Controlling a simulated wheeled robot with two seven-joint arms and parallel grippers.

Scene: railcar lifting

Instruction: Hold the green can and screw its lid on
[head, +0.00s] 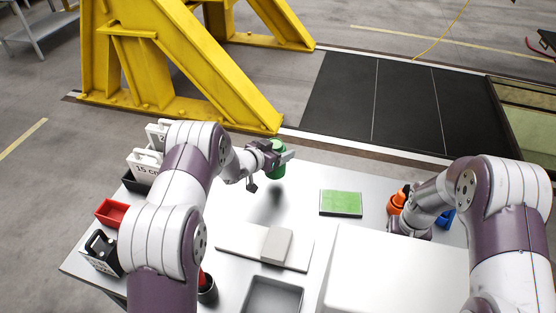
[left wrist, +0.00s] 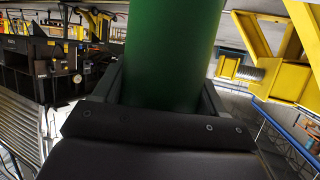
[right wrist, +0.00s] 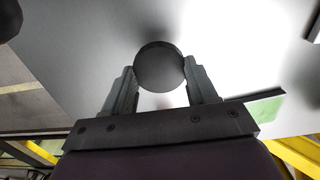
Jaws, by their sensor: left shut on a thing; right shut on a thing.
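The green can (head: 276,172) is held upright above the table, with its shadow below it. My left gripper (head: 281,158) is shut on the can; the left wrist view also shows the green can (left wrist: 172,50) between the fingers (left wrist: 160,95). In the right wrist view, a dark grey round thing (right wrist: 160,67), perhaps the lid, sits between the fingers of my right gripper (right wrist: 162,82), which is shut on it. In the head view my right gripper is low at the table's right side, largely hidden by my arm, and well apart from the can.
The white table (head: 300,190) carries a green pad (head: 341,203), a grey tray (head: 272,296), a grey block (head: 276,245) and a red bin (head: 112,213). Orange (head: 397,202) and blue (head: 446,218) things stand near my right gripper. A yellow steel stand (head: 190,60) rises behind.

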